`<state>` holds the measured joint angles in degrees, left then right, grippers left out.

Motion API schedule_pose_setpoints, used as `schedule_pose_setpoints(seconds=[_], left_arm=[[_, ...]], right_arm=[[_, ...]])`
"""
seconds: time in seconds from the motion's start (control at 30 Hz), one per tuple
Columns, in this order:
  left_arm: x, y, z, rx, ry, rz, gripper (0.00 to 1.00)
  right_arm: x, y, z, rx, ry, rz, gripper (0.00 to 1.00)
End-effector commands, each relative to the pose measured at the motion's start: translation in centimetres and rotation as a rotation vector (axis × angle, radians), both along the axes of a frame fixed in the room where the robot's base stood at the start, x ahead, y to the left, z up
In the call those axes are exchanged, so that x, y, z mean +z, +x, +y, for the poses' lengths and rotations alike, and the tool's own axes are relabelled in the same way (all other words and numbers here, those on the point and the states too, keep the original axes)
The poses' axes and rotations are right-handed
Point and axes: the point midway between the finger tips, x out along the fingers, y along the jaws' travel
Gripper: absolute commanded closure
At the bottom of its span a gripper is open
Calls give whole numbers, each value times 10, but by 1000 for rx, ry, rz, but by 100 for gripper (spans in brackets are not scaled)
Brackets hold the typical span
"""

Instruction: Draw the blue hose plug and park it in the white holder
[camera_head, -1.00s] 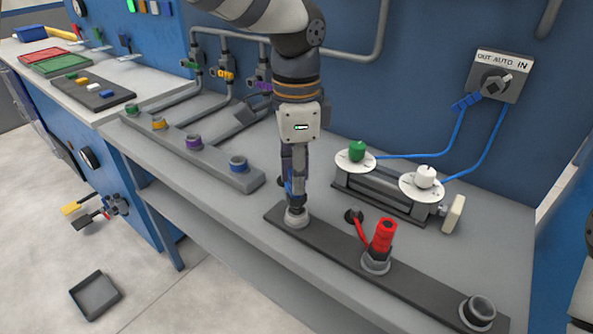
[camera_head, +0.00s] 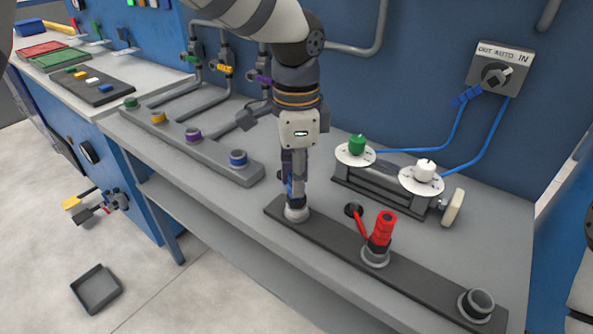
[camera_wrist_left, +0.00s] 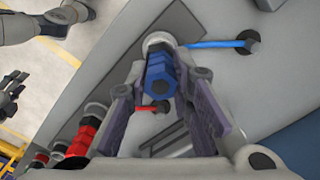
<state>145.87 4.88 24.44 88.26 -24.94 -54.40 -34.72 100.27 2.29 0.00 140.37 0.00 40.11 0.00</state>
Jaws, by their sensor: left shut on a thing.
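My left gripper (camera_head: 293,190) points straight down and is shut on the blue hose plug (camera_wrist_left: 160,75), which is upright. The plug's dark lower end is at the pale, whitish ring holder (camera_head: 297,214) at the left end of a dark bar. The ring also shows in the left wrist view (camera_wrist_left: 157,39). I cannot tell how deep the plug sits in it. A blue hose (camera_wrist_left: 215,43) runs from the plug's area to a dark hole in the bench. Dark fingers at the left edge of the wrist view (camera_wrist_left: 12,88) look like my right gripper; their opening is unclear.
A red plug (camera_head: 382,229) stands in the bar's middle socket, with a red hose beside it. The right-end socket (camera_head: 477,304) is empty. A fixture with green and white knobs (camera_head: 424,170) stands behind. A strip of coloured sockets (camera_head: 193,136) lies to the left.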

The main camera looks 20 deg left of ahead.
Motion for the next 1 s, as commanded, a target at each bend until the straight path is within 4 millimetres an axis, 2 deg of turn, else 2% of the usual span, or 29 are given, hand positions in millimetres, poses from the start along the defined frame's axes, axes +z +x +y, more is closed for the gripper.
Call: schedule_pose_setpoints(seconds=[0.17, 0.2, 0.3, 0.57, 0.67, 0.77, 1.0], left_arm=[[1, 0, 0, 0, 0, -2, 100], [1, 0, 0, 0, 0, -2, 77], [1, 0, 0, 0, -1, -3, 56], [1, 0, 0, 0, 0, -1, 56], [8, 1, 0, 1, -1, -4, 56], [29, 1, 0, 2, -2, -7, 56], [93, 1, 0, 1, -2, -7, 56]], right_arm=[[0, 0, 0, 0, 0, 0, 60], [0, 0, 0, 0, 0, 0, 60], [0, 0, 0, 0, 0, -1, 60], [0, 0, 0, 0, 0, 0, 60], [0, 0, 0, 0, 0, 0, 60], [0, 0, 0, 0, 0, 0, 60], [0, 0, 0, 0, 0, 0, 60]])
